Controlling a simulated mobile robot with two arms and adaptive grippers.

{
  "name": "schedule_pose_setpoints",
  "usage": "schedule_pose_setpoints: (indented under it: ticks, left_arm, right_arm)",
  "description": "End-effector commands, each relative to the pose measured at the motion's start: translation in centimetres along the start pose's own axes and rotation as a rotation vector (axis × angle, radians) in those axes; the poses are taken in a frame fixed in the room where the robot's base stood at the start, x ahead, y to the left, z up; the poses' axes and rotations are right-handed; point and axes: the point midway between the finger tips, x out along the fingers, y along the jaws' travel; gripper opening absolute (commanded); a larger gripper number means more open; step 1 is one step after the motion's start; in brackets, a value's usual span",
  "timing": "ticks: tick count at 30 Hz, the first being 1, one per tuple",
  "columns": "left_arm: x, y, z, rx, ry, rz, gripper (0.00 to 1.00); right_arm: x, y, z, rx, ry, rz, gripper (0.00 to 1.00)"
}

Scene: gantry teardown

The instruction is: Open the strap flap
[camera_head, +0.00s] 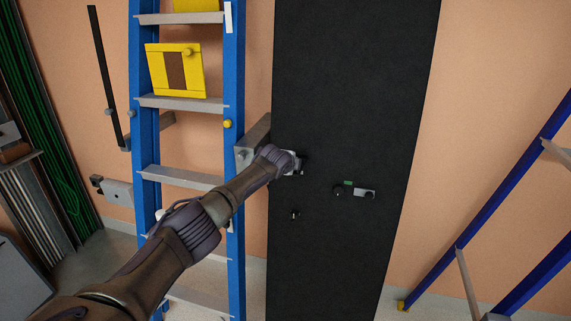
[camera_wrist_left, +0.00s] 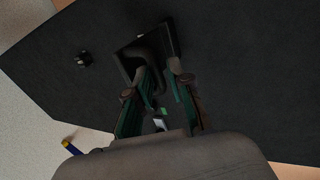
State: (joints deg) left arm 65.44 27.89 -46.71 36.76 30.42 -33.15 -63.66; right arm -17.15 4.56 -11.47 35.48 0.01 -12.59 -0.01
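My left gripper (camera_head: 295,163) reaches the tall black panel (camera_head: 335,90) in the head view. In the left wrist view, its two dark and green fingers (camera_wrist_left: 162,72) stand apart at a dark curved handle (camera_wrist_left: 152,56) on a square plate. Part of the handle lies by the fingertips; whether they press on it I cannot tell. No flap is clearly recognisable as the strap flap. A yellow plate (camera_head: 157,72) with a brown strip and a yellow knob is on the blue ladder, apart from my gripper. My right gripper is not in view.
A small latch (camera_head: 364,193) with a green mark is right of my gripper on the panel. A small knob (camera_head: 294,214) is below the gripper. The blue ladder (camera_head: 235,60) stands close beside my left arm. Another blue ladder-like frame (camera_head: 480,217) leans at right.

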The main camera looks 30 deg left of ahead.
Motion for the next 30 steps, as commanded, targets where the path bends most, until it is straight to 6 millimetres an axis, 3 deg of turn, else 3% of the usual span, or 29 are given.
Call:
schedule_pose_setpoints:
  ticks: [21,30]
  left_arm:
    - [-9.4,0.2,0.0,0.002,-0.003,0.0,0.2]
    - [-10.6,0.2,0.0,0.001,-0.003,0.0,0.2]
  right_arm:
    - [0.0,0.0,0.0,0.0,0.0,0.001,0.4]
    - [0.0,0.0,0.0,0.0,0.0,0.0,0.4]
